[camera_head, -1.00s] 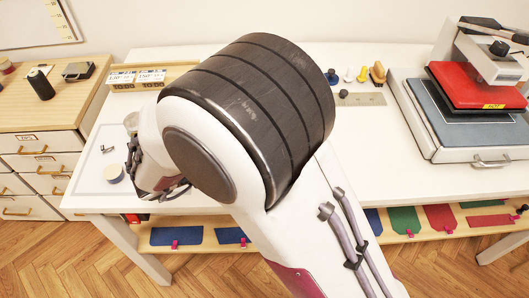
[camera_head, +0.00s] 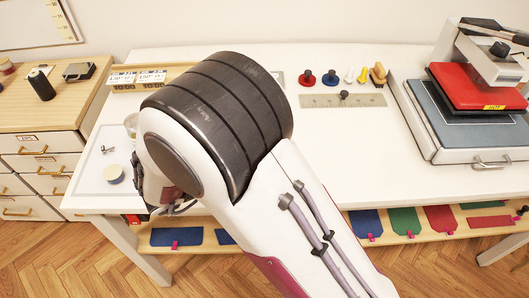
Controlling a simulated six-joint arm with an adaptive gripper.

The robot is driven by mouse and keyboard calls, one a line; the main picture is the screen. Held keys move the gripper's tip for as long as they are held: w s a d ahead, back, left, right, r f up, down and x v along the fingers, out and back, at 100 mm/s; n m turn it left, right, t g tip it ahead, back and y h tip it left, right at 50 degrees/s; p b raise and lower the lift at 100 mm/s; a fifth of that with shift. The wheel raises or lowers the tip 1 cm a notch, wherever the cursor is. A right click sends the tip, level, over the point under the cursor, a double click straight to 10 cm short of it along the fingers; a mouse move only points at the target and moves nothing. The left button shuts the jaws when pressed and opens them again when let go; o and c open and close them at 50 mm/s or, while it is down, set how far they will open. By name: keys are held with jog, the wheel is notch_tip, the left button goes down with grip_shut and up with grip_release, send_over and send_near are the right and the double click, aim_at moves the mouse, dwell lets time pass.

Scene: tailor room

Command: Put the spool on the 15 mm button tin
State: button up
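A dark spool-like item (camera_head: 41,84) stands on the wooden cabinet at the left. A pale round container (camera_head: 131,122) is partly hidden behind my arm. No label reading 15 mm is legible. My gripper is mostly hidden by my arm; dark parts near it (camera_head: 143,192) show at the table's front left, right of the small round item. Its fingers and any hold are hidden.
A wooden tray with printed cards (camera_head: 135,80) stands at the back left. Red (camera_head: 307,77) and blue (camera_head: 330,77) knobbed items and a ruler (camera_head: 345,101) lie at the back. A heat press (camera_head: 475,100) fills the right. The table between ruler and front edge is clear.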

jog(key=shift+f, duration=0.3)
jog(key=shift+f, duration=0.1)
jog(key=o, duration=0.8)
jog(key=shift+v, duration=6.05)
jog(key=shift+w, duration=0.15)
